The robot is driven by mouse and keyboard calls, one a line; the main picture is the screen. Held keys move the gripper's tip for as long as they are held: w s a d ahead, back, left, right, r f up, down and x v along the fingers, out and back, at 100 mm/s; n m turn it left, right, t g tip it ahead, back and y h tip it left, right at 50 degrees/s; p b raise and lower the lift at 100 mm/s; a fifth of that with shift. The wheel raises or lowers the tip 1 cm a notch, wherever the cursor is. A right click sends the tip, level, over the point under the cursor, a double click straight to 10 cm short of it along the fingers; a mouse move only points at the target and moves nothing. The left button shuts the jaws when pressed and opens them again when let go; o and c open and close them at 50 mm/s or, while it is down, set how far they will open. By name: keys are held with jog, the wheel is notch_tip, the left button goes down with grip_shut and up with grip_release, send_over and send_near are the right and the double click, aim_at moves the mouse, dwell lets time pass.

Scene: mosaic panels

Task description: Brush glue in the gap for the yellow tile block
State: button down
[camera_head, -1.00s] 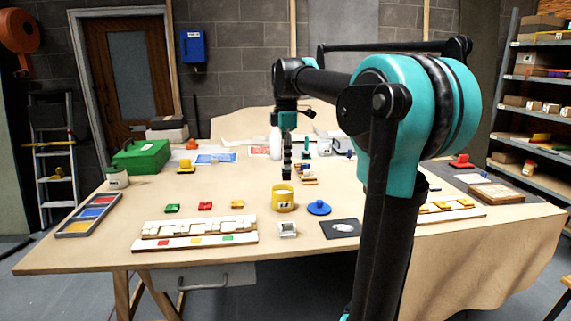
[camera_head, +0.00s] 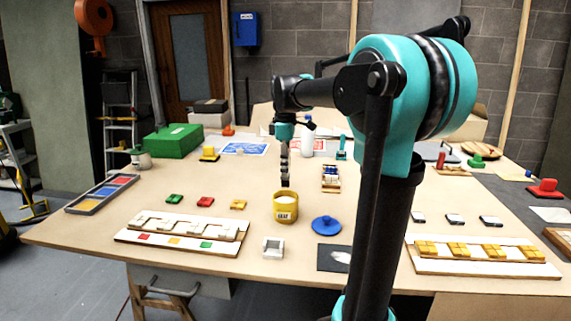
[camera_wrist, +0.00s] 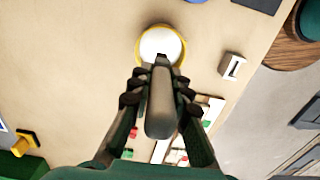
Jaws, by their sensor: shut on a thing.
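My gripper (camera_head: 284,178) points down over the yellow glue pot (camera_head: 285,210). In the wrist view its two fingers (camera_wrist: 160,84) are closed on a grey-brown brush handle (camera_wrist: 160,110). The brush's dark lower end lies over the white glue (camera_wrist: 160,42) in the pot; I cannot tell whether it touches the glue. The panel (camera_head: 122,238) at front left has a row of white pieces and a front strip with red, yellow (camera_head: 174,241) and green squares. The gaps are too small to make out clearly. The yellow tile block (camera_head: 238,204) lies behind the panel, beside red and green blocks.
A blue round lid (camera_head: 326,225), a small pale square holder (camera_head: 273,247) and a dark mat (camera_head: 333,258) lie near the pot. A panel with yellow blocks (camera_head: 460,268) is at right. A colour tray (camera_head: 85,204) is at left. Bare table surrounds the pot.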

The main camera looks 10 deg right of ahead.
aim_at(285, 182)
jog(key=shift+f, duration=2.7)
jog(key=shift+s+f, duration=0.1)
jog(key=shift+f, duration=0.45)
jog(key=shift+r, duration=3.55)
